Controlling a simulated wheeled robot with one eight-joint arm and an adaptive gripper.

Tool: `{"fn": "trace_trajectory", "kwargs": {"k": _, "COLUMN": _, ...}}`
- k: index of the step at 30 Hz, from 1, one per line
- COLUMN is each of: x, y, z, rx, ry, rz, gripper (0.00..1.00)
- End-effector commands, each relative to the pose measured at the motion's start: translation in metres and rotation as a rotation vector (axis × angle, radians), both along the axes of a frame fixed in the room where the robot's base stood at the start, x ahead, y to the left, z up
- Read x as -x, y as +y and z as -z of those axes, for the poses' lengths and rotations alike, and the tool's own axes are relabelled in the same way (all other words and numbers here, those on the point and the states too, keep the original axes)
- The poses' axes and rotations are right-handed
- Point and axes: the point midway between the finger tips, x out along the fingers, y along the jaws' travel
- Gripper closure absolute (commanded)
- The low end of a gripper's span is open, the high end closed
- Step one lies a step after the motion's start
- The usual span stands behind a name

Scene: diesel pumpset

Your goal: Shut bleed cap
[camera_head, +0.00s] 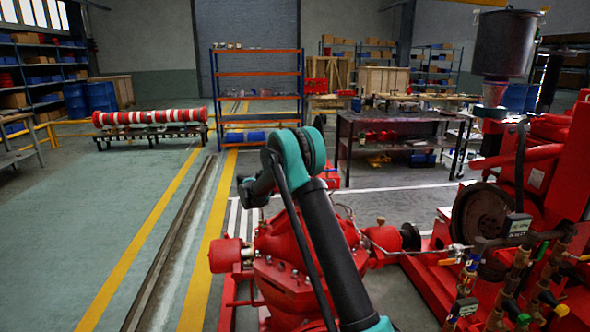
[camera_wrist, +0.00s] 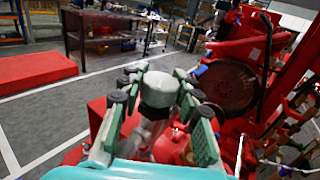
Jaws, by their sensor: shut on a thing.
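In the wrist view a pale grey, faceted round cap (camera_wrist: 158,90), which I take for the bleed cap, sits between the fingers of my gripper (camera_wrist: 157,98). The green and grey fingers close on it from both sides. A pale stem shows below the cap, above red pump casing (camera_wrist: 180,148). Whether the cap is fully seated or turned tight cannot be told. In the head view the red pump (camera_head: 285,275) stands behind my arm; the gripper and cap cannot be made out there.
The red diesel engine with a dark flywheel (camera_head: 484,222) stands on the right, with valves and pipes (camera_head: 510,265) in front of it. A workbench (camera_head: 390,125) and an orange shelf rack (camera_head: 257,95) stand behind. The floor left of the pump is open.

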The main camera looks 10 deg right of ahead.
Motion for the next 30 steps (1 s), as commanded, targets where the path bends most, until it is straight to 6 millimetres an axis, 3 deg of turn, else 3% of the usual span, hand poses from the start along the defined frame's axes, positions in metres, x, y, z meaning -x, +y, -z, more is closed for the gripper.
{"fn": "trace_trajectory", "kwargs": {"k": 20, "x": -0.0006, "y": -0.0005, "z": -0.0004, "rx": 0.001, "ry": -0.001, "rz": 0.067, "gripper": 0.97}}
{"fn": "trace_trajectory", "kwargs": {"k": 21, "x": -0.0006, "y": -0.0005, "z": -0.0004, "rx": 0.001, "ry": -0.001, "rz": 0.067, "gripper": 0.67}}
{"fn": "trace_trajectory", "kwargs": {"k": 26, "x": -0.0005, "y": -0.0005, "z": -0.0003, "rx": 0.001, "ry": -0.001, "rz": 0.067, "gripper": 0.47}}
{"fn": "trace_trajectory", "kwargs": {"k": 30, "x": -0.0003, "y": -0.0005, "z": -0.0002, "rx": 0.0, "ry": 0.0, "rz": 0.067, "gripper": 0.45}}
